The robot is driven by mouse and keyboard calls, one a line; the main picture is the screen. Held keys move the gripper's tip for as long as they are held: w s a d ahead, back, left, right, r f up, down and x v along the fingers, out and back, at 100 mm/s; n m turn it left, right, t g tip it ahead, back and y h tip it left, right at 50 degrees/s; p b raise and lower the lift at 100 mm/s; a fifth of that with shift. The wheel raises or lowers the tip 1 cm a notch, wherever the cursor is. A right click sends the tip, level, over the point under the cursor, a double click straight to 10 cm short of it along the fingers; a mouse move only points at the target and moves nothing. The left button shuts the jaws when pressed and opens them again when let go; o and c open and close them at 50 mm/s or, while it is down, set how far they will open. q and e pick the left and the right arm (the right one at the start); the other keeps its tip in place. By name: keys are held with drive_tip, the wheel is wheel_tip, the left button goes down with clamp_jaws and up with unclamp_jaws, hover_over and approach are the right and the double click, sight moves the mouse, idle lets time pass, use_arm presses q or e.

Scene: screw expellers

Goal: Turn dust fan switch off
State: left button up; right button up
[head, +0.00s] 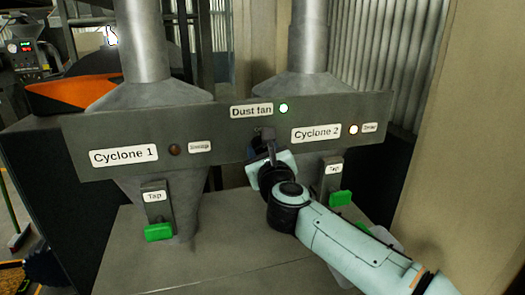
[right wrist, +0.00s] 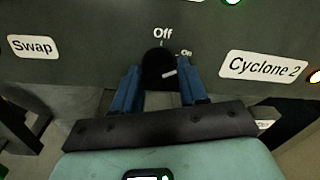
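The dust fan switch is a round black knob (right wrist: 157,62) on the grey panel, seen in the right wrist view. "Off" is printed above it and "On" to its upper right. The knob's white mark points right, toward "On". My right gripper (right wrist: 160,70) has its two blue fingers apart, one on each side of the knob; firm contact cannot be seen. In the head view my right gripper (head: 268,150) is at the panel below the "Dust fan" label (head: 251,111) and hides most of the knob. A green light (head: 283,107) beside the label is lit. My left gripper is out of view.
The grey panel (head: 225,133) also carries the "Cyclone 1" (head: 124,155) and "Cyclone 2" (head: 317,132) labels, with a dark light and a lit white light. Green tap handles (head: 159,232) stick out below. A beige pillar (head: 455,150) stands at the right.

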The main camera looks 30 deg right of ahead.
drive_tip(key=shift+c, duration=0.5)
drive_tip(key=shift+a+n, duration=0.1)
drive_tip(key=shift+n, duration=0.2)
drive_tip(key=n+p, duration=0.1)
drive_tip(key=n, duration=0.4)
drive_tip(key=shift+n, duration=0.3)
drive_tip(key=n+p, duration=0.1)
drive_tip(key=n, duration=0.4)
drive_tip(key=shift+f+t, duration=0.15)
drive_tip(key=shift+t, duration=0.15)
drive_tip(key=shift+n+p, duration=0.3)
drive_tip(key=shift+n, duration=0.2)
drive_tip(key=shift+f+y, duration=0.1)
drive_tip(key=shift+y, duration=0.3)
drive_tip(key=o, duration=1)
drive_tip(key=shift+s, duration=0.1)
